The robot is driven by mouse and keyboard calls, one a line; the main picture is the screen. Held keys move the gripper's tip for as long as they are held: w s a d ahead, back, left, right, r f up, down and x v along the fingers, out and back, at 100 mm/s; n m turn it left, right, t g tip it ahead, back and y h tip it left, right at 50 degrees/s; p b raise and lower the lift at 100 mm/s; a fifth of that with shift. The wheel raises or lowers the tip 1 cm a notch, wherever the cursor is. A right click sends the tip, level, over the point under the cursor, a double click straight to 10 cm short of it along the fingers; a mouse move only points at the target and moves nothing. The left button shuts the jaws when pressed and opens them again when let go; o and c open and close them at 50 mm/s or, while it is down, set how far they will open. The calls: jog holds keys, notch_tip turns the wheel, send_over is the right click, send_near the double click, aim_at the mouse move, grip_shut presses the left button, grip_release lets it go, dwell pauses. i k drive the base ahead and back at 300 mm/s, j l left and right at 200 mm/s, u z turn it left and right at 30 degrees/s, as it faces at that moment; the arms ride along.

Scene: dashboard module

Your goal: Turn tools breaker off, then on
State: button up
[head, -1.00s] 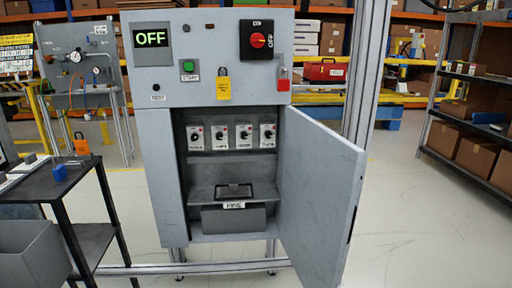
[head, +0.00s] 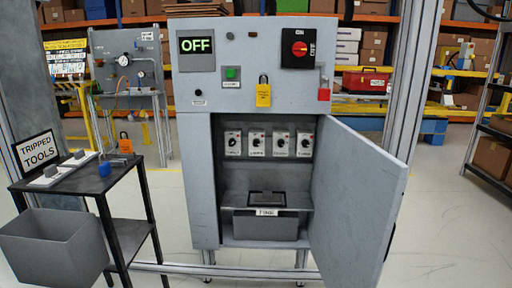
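A grey electrical cabinet (head: 200,180) stands in the middle of the head view with its lower door (head: 355,195) swung open to the right. Inside is a row of several breaker switches, each a pale plate with a dark rotary knob. The leftmost breaker (head: 233,144) and the rightmost breaker (head: 305,145) are both unobstructed. Their labels are too small to read surely, so I cannot tell which is the tools breaker. A sign (head: 38,151) at the left reads "TRIPPED TOOLS". The display (head: 197,46) reads "OFF". My gripper is not in view.
A red rotary switch (head: 299,48), a green button (head: 232,73), a yellow tag (head: 263,94) and a red padlock (head: 324,92) are on the upper panel. A black cart (head: 125,218) with a grey bin (head: 55,250) stands left. The floor before the cabinet looks clear.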

aim_at(232, 142)
jog(key=i+j, duration=0.4)
jog(key=i, duration=0.15)
jog(key=i+j, duration=0.4)
jog(key=i, duration=0.15)
